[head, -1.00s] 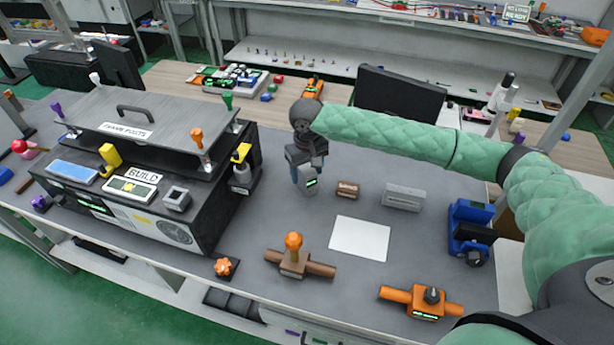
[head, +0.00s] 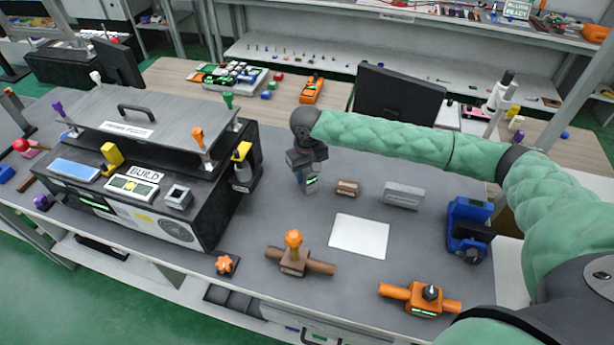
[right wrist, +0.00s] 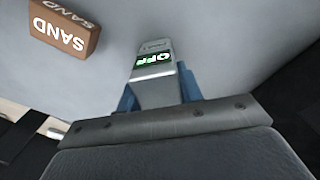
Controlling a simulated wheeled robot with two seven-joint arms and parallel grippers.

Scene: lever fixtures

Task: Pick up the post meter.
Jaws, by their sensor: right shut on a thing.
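The post meter (head: 311,182) is a small pale grey block with a lit green display. In the head view it is at the fingers of my right gripper (head: 303,177), left of the brown block. In the right wrist view the meter (right wrist: 154,72) shows the display letters OFF, upside down. The blue fingers of my right gripper (right wrist: 157,92) are on both sides of it, shut on it. I cannot tell whether the meter still touches the table. My left gripper is not in view.
A brown SAND block (right wrist: 64,28) lies close by; it also shows in the head view (head: 347,188). A grey block (head: 403,195) and white sheet (head: 360,236) are to the right. The black BUILD machine (head: 215,212) stands left.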

